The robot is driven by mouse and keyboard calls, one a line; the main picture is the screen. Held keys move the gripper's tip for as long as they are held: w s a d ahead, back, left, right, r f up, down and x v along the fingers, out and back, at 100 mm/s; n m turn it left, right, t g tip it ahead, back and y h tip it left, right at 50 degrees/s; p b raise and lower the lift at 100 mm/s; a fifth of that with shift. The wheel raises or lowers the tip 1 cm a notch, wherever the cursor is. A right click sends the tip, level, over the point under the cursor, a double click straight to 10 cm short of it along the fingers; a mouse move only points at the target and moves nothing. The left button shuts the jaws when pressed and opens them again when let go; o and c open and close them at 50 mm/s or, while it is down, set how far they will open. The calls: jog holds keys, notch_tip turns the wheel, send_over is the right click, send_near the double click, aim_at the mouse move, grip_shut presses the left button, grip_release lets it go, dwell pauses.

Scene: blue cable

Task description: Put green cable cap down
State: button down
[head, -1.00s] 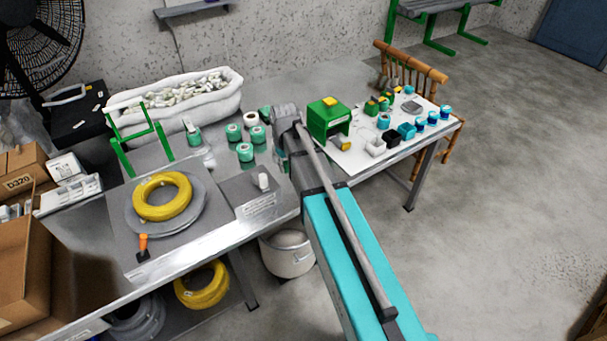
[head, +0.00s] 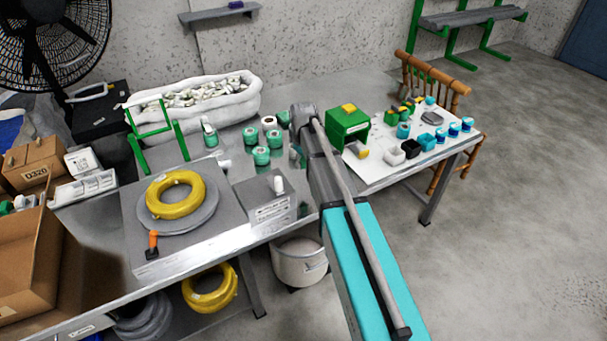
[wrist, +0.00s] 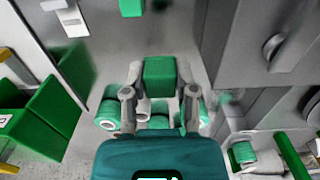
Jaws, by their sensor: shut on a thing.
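The green cable cap (wrist: 160,78) is a green block in the wrist view. It sits between the two grey fingers of my gripper (wrist: 160,94), which is shut on it. The cap is held over the grey table, with several green-and-white spools (wrist: 108,115) below and around it. In the head view my arm hides most of the gripper and the cap. The gripper end is over the table, just right of the green spools (head: 261,156).
A green box with a yellow top (head: 348,125) stands close right of my arm, beside a white board (head: 384,172) with small coloured parts. A yellow cable coil (head: 175,195) lies at left. A white bin of fittings (head: 195,98) is behind. Bare table shows at back (head: 335,88).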

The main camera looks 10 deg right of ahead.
jog(key=b, duration=0.5)
send_over(304, 175)
jog(key=f, duration=0.5)
jog(key=shift+s+a+f, duration=0.15)
jog(key=shift+s+f, duration=0.15)
jog(key=shift+f, duration=0.1)
jog(key=shift+f, duration=0.1)
jog(key=shift+w+f+b, duration=0.45)
jog(key=shift+f+b, duration=0.1)
jog(key=shift+b, duration=0.2)
jog(key=shift+f+b, duration=1.4)
jog(key=shift+f, duration=0.15)
jog(key=shift+c, duration=2)
grip_release()
jog(key=shift+r, duration=0.2)
